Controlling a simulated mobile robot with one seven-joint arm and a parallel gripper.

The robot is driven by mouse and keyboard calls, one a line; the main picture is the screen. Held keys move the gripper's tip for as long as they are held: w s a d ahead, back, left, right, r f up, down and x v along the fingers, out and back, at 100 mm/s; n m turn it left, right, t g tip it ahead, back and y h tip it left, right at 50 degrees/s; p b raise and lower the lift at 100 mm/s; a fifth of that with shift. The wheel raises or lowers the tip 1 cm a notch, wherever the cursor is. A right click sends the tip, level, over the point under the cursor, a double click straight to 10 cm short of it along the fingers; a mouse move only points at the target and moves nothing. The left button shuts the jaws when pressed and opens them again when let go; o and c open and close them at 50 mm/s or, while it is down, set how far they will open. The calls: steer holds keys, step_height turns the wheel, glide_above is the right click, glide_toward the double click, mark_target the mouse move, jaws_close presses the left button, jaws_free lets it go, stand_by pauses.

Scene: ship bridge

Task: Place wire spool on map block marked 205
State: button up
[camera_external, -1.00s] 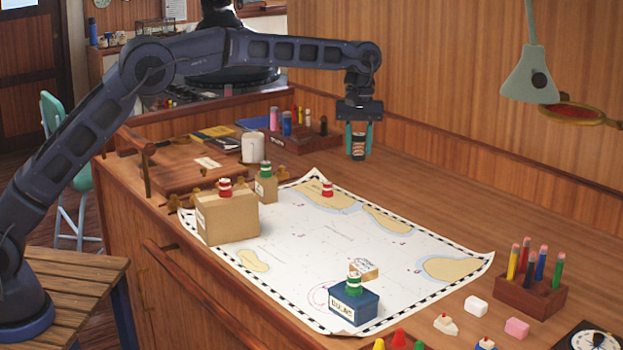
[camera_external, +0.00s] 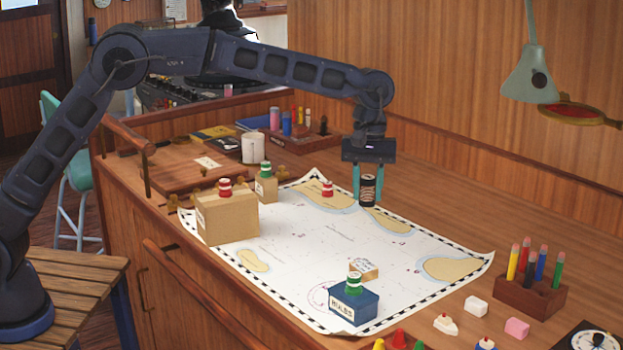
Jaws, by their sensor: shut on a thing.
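My gripper (camera_external: 368,198) is shut on a small dark cylinder with pale bands, the wire spool (camera_external: 368,187). It holds the spool upright, in the picture over the far right part of the map, between two tan land patches. The spool appears to be above the surface, though the gap is hard to judge. A small low tan block (camera_external: 367,273) with dark markings lies on the map behind the blue box. Its markings are too small to read as 205. No number 205 is legible anywhere.
On the map (camera_external: 310,255) stand a blue box (camera_external: 362,310) with a green-white piece on it, a large tan box (camera_external: 235,222), a smaller tan box (camera_external: 265,190) and a red-white piece (camera_external: 327,189). A pencil holder (camera_external: 530,294) stands at the right.

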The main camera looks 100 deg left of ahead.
mark_target(367, 195)
step_height(367, 195, down, 15)
steer(key=shift+r, duration=0.1)
stand_by(0.5)
steer(key=o, duration=1)
steer(key=r, duration=0.4)
steer(key=a+r, duration=0.1)
steer(key=r, duration=0.7)
steer(key=shift+a, duration=0.35)
